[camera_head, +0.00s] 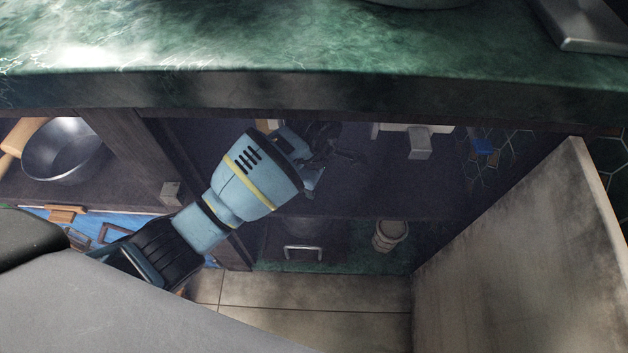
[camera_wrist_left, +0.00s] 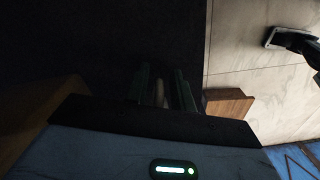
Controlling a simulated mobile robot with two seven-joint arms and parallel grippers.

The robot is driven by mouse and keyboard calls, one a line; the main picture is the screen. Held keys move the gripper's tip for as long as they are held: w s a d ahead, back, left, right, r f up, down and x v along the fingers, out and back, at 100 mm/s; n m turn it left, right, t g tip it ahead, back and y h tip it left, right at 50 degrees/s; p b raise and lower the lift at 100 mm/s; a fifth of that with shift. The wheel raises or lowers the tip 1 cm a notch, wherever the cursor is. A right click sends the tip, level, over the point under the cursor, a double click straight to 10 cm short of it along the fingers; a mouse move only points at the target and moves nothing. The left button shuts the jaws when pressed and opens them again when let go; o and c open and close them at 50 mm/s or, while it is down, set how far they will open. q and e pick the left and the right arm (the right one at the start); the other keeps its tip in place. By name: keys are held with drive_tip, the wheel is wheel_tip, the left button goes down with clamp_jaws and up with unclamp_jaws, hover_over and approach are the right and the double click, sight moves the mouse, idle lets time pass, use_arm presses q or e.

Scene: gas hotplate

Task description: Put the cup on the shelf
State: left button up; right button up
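A pale beige cup (camera_head: 390,235) stands on the green lower level of the open cabinet. The dark shelf (camera_head: 410,190) runs across the cabinet above it. My left arm reaches in from the left, and its gripper (camera_head: 337,148) is above the shelf, up and left of the cup and apart from it. In the left wrist view its fingers (camera_wrist_left: 162,92) look spread, with a small tan thing between them; the dark picture does not show what it is or whether they touch it. My right gripper is not in view.
The green marble counter (camera_head: 300,50) overhangs the cabinet closely above my arm. An open door panel (camera_head: 520,250) stands at the right. A pale fixture with a grey block (camera_head: 419,142) is right of the gripper.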

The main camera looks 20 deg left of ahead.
use_arm(q)
drive_tip(key=shift+o, duration=0.4)
drive_tip(key=shift+r, duration=0.1)
drive_tip(key=shift+r, duration=0.25)
wheel_tip(320, 180, up, 7)
drive_tip(key=p, duration=0.3)
drive_tip(key=shift+r, duration=0.15)
